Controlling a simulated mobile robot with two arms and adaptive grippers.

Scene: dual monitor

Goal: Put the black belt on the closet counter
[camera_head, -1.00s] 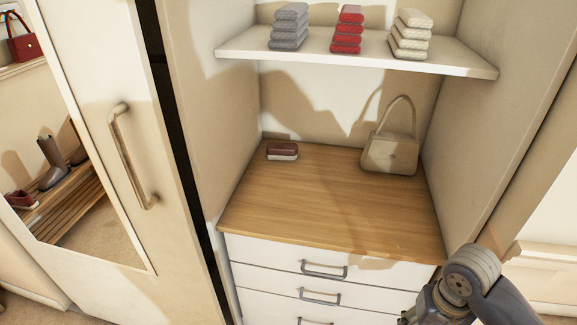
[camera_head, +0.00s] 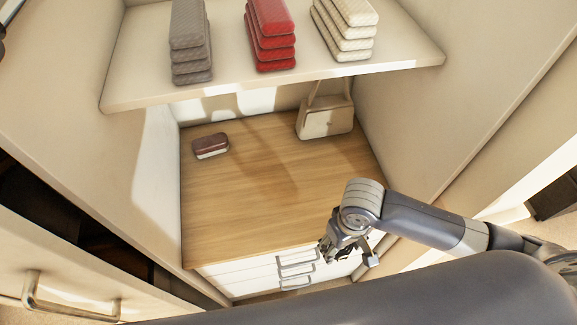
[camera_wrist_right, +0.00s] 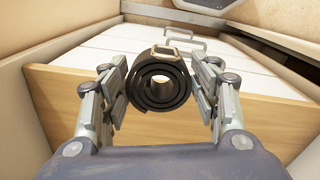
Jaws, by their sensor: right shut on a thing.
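The black belt (camera_wrist_right: 150,98) is a rolled coil with a pale metal buckle, held between the two fingers of my right gripper (camera_wrist_right: 159,88) in the right wrist view. In the head view my right gripper (camera_head: 348,248) is at the front right edge of the wooden closet counter (camera_head: 255,195), above the drawer fronts. I cannot make out the belt clearly there. The wrist view also shows the counter's wooden edge (camera_wrist_right: 258,112) behind the belt. My left gripper is not in view.
A brown and white box (camera_head: 211,146) sits at the counter's back left, and a beige handbag (camera_head: 326,122) at its back right. The counter's middle and front are clear. A shelf (camera_head: 420,58) with folded stacks overhangs the back. White drawers with handles (camera_head: 297,258) are below.

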